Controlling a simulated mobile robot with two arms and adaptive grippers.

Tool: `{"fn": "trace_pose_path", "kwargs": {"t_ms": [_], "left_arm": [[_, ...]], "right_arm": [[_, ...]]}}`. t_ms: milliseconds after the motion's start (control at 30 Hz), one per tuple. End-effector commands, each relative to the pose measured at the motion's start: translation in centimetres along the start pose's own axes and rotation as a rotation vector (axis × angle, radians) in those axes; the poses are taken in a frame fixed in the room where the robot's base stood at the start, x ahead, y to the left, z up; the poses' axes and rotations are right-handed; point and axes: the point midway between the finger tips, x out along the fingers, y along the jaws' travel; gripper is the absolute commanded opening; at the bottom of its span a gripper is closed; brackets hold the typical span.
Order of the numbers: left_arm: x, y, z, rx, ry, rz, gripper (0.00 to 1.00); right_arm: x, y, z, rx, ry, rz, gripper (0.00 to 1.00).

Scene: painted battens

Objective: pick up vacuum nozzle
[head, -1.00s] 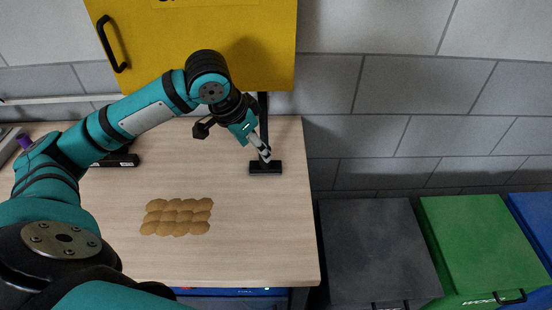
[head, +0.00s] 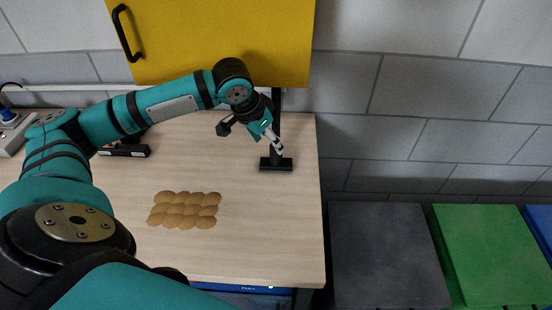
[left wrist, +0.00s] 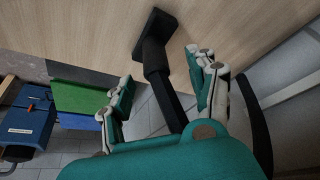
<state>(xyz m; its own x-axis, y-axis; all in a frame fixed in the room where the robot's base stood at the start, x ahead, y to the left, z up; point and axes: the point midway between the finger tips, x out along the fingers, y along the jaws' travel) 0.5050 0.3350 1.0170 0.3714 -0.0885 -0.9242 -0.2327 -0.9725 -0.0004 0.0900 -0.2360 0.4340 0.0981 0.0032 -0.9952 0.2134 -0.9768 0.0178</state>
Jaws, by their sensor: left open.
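The black vacuum nozzle (head: 276,163) stands at the back right of the wooden table, with a flat rectangular foot and a tube rising from it. My left gripper (head: 273,146) is at the tube just above the foot and partly covers it in the head view. In the left wrist view the nozzle (left wrist: 153,56) shows its foot at the top and its tube running down between the two spread fingers of my left gripper (left wrist: 160,92). The fingers are open, and a gap shows on each side of the tube. My right gripper is not in view.
A bread-like brown slab (head: 184,210) lies on the table (head: 270,235). A black object (head: 125,150) lies behind my left arm. A yellow cabinet (head: 220,40) hangs above the back. Grey (head: 385,250) and green (head: 490,250) bins stand right of the table.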

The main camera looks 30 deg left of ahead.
Motion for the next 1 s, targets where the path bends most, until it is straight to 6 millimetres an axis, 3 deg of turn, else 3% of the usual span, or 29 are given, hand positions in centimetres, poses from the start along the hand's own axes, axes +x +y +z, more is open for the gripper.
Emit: {"fn": "trace_pose_path", "kwargs": {"t_ms": [167,400,700,1000], "left_arm": [[1.4,0.3,0.0,0.001,-0.003,0.003,0.59],[4.8,0.6,0.1,0.000,-0.001,0.002,0.59],[5.4,0.6,0.1,0.001,0.000,0.001,0.59],[5.4,0.6,0.1,0.001,0.000,0.001,0.21]], "right_arm": [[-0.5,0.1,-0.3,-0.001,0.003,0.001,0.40],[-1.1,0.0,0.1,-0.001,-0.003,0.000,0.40],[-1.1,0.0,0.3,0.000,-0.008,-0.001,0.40],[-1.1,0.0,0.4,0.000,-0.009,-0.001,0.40]]}}
